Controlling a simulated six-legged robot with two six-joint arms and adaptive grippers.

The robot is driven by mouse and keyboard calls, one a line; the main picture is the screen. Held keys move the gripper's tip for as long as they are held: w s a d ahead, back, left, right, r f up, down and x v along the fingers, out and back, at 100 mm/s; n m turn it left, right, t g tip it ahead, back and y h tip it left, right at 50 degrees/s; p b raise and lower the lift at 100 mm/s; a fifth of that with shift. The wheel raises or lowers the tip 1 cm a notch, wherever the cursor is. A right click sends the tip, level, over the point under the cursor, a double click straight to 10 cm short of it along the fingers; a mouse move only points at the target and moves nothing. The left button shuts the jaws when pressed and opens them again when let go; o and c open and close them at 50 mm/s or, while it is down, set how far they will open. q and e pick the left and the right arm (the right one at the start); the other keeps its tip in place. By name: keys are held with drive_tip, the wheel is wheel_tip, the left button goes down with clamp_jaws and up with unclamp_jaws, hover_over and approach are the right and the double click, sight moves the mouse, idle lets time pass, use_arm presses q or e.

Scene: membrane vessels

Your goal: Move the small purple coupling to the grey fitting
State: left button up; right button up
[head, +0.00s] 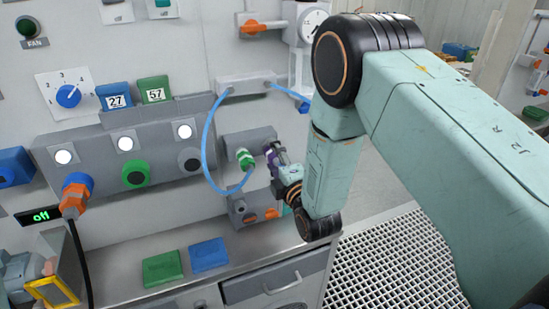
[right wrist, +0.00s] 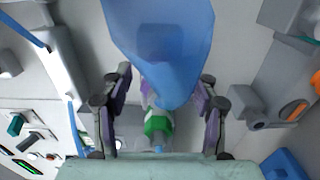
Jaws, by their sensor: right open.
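My right gripper (head: 274,157) is at the wall panel, right beside a green and white coupling (head: 245,158) on a grey block (head: 249,141). In the right wrist view the gripper (right wrist: 166,82) is open, its purple-grey fingers apart. The green and white coupling (right wrist: 158,125) shows between them, with no finger seen closed on it. A blue hose, large and close to the camera, covers part of that view. My left gripper is not in view.
A blue hose (head: 206,146) loops from an upper grey fitting bar (head: 246,86) down past the green and white coupling. A lower grey block with orange parts (head: 240,212) is close below. Green (head: 162,268) and blue (head: 209,254) pads lie on the bench ledge.

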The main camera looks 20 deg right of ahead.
drive_tip(key=s, duration=1.2)
drive_tip(key=shift+d, duration=0.25)
